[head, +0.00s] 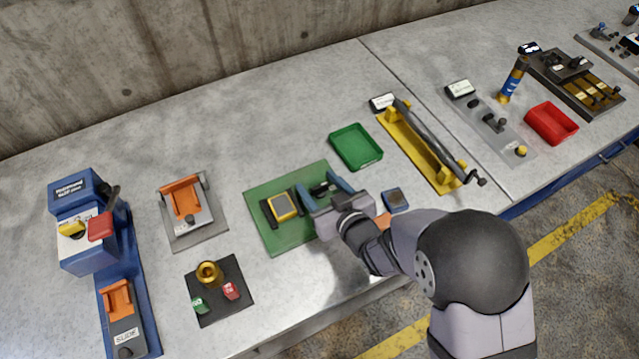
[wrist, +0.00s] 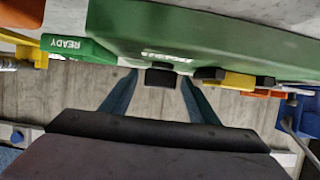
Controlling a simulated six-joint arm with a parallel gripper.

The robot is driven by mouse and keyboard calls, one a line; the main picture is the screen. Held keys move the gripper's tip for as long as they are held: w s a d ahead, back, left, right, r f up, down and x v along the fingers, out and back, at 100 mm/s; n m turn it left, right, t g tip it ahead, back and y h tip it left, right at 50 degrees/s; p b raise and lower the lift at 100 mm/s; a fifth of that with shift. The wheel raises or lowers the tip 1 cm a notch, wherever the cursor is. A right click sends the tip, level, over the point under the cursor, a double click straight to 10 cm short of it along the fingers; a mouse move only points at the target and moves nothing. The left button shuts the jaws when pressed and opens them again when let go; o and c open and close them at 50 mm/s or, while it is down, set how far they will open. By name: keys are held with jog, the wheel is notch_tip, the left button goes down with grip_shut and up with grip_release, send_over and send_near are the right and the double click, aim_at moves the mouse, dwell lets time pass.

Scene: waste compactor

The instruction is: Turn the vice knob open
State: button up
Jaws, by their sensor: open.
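A green board (head: 262,228) holds a yellow device with a grey face (head: 283,206), with a dark block on its left side. To the right of the device are dark vice parts (head: 320,189), probably including the knob. In the wrist view a black knob-like piece (wrist: 160,78) stands at the edge of the green board (wrist: 135,40), below a label too blurred to read. My gripper (head: 322,188) is open, its two blue fingers on either side of the dark parts. In the wrist view the fingers (wrist: 158,92) flank the black piece with gaps; contact cannot be told.
A green tray (head: 356,147) and a yellow fixture with a grey bar (head: 425,150) stand behind and right. A small blue-grey block (head: 395,199) is close to my gripper's right. An orange clamp plate (head: 187,205) and a dark pad (head: 219,289) lie left.

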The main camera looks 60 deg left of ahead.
jog(key=c, duration=1.1)
jog(key=shift+o, duration=0.2)
